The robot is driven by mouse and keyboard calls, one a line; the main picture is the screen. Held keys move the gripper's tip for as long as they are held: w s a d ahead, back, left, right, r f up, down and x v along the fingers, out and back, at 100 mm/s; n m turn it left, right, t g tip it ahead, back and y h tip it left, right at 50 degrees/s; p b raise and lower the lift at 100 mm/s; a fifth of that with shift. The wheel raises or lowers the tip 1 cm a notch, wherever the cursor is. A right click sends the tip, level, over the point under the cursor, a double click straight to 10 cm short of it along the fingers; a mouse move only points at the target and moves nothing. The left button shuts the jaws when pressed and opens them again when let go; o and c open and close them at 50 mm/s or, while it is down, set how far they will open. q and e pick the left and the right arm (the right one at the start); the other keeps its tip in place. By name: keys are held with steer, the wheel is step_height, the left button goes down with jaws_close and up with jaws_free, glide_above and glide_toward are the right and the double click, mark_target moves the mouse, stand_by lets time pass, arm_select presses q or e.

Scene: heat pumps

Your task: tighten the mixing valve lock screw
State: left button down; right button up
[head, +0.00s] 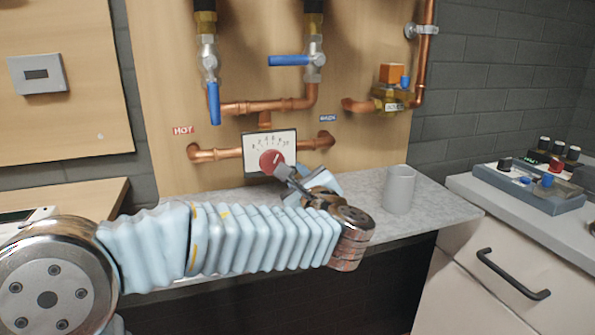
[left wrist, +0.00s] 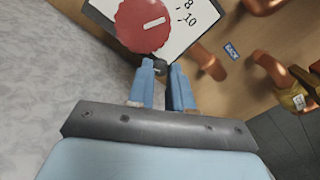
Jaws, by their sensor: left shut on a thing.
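The mixing valve has a red knob (head: 271,161) with a white pointer line, in front of a white dial plate (head: 283,140) with a numbered scale. In the left wrist view the red knob (left wrist: 143,25) is large at the top. A small dark round piece, which looks like the lock screw (left wrist: 160,67), sits just below the knob's rim. My left gripper (left wrist: 164,70) is shut on this lock screw, its fingertips on either side of it. In the head view my left gripper (head: 284,173) reaches the dial from the lower right. The screw is hidden there. My right gripper is not in view.
Copper pipes (head: 265,106) and blue-handled valves (head: 290,60) are on the wooden panel above the dial. A grey mug (head: 399,188) stands on the stone ledge (head: 437,207), right of my wrist. A brass valve (head: 391,97) and a grey control box (head: 528,187) are farther right.

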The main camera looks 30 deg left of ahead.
arm_select(q)
steer(key=c, duration=1)
jaws_free()
steer(key=shift+c, duration=0.2)
steer(key=b+v, duration=0.1)
steer(key=v, duration=1.2)
steer(key=shift+s+d, duration=0.25)
steer(key=shift+s, duration=0.05)
steer(key=shift+b, duration=0.3)
